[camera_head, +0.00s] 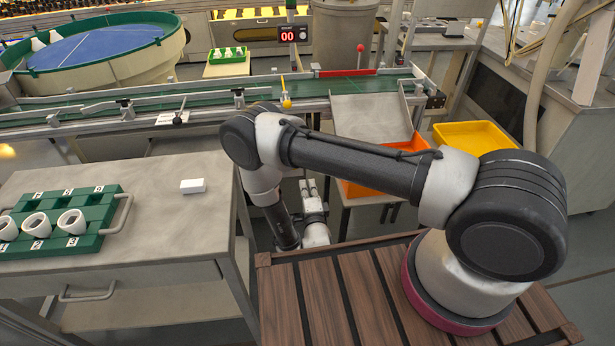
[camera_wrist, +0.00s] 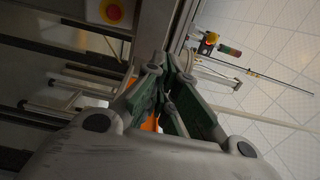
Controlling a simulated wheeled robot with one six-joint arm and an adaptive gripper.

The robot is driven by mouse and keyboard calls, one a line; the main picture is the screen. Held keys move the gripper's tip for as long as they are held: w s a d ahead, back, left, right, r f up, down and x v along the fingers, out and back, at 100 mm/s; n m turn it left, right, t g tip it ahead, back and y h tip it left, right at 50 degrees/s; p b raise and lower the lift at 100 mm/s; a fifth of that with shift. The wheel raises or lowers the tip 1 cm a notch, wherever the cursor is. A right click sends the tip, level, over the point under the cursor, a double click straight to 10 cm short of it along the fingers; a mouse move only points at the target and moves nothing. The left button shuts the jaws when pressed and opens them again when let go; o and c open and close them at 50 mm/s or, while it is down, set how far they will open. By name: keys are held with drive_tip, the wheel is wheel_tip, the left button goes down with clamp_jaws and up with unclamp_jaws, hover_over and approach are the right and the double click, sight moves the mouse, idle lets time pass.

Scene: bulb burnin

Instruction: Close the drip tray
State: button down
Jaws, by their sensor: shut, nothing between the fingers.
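I cannot tell for certain which part is the drip tray. A flat grey panel (camera_head: 190,143) juts out below the near side of the conveyor and may be it. In the wrist view my gripper's fingers (camera_wrist: 168,68) are together and empty. A sliver of orange shows behind them there.
A cart (camera_head: 150,185) at the left carries a green rack (camera_head: 85,205) with several white rings and a white block (camera_head: 193,186). The conveyor (camera_head: 150,107) runs behind. A sloped metal chute (camera_head: 372,115), an orange bin (camera_head: 365,190) and a yellow bin (camera_head: 480,134) stand right.

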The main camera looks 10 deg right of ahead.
drive_tip(key=w, duration=1.2)
drive_tip(key=shift+w+d, duration=0.15)
drive_tip(key=shift+w, duration=0.25)
